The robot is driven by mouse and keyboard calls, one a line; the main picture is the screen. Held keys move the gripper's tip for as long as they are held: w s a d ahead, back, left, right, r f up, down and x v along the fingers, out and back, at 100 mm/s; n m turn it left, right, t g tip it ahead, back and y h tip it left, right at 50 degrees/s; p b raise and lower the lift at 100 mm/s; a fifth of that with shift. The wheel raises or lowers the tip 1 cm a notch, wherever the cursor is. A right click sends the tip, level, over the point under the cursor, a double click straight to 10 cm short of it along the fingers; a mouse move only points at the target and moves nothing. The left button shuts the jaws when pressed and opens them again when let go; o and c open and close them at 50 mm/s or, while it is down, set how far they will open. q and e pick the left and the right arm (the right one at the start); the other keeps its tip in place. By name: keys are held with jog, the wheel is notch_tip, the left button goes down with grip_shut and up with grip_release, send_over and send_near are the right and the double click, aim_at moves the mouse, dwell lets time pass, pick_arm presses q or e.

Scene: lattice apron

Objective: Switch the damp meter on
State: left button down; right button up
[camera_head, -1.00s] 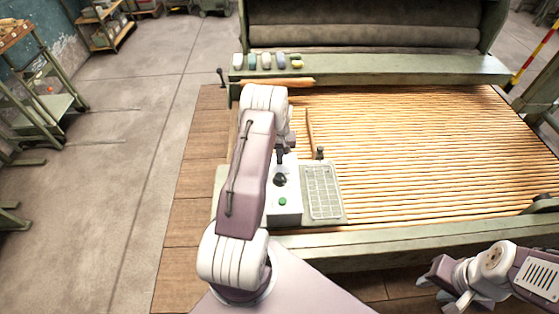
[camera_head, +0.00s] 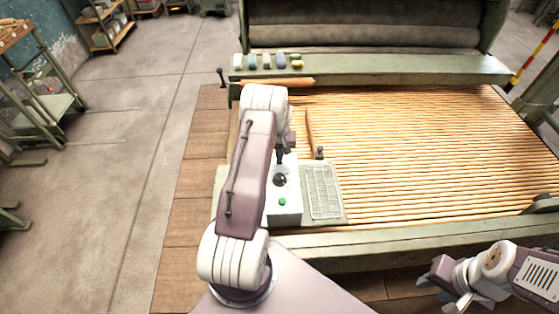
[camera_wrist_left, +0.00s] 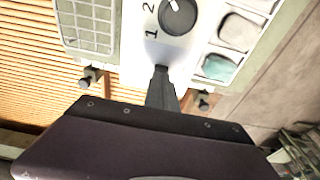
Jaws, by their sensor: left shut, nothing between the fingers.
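The damp meter appears to be the white box (camera_head: 285,212) beside the lattice, partly behind my left arm in the head view. It has a dark round knob (camera_head: 280,180) and a green button (camera_head: 282,201). In the left wrist view, the knob (camera_wrist_left: 178,15) has the marks 1 and 2 beside it. My left gripper (camera_wrist_left: 161,72) is shut and empty, its tips over or at the box's face near the 1, apart from the knob. I cannot tell whether they touch. My right gripper (camera_head: 442,285) is at the lower right, away from the box; its finger gap is unclear.
A grey mesh panel (camera_head: 323,192) lies right of the box. A tray with pale and green lumps (camera_wrist_left: 222,66) adjoins the box. A small upright post (camera_head: 320,152) stands behind the panel. The slatted lattice (camera_head: 430,150) stretches clear to the right.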

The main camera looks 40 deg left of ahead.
pick_arm(q)
jog(key=shift+f+b, duration=0.6)
jog(key=shift+f, duration=0.25)
dwell(0.3)
jog(key=shift+r+p, duration=0.5)
jog(key=shift+r, duration=0.1)
notch_tip(320, 180, up, 6)
jog(key=p, duration=0.4)
jog(key=shift+f, duration=0.1)
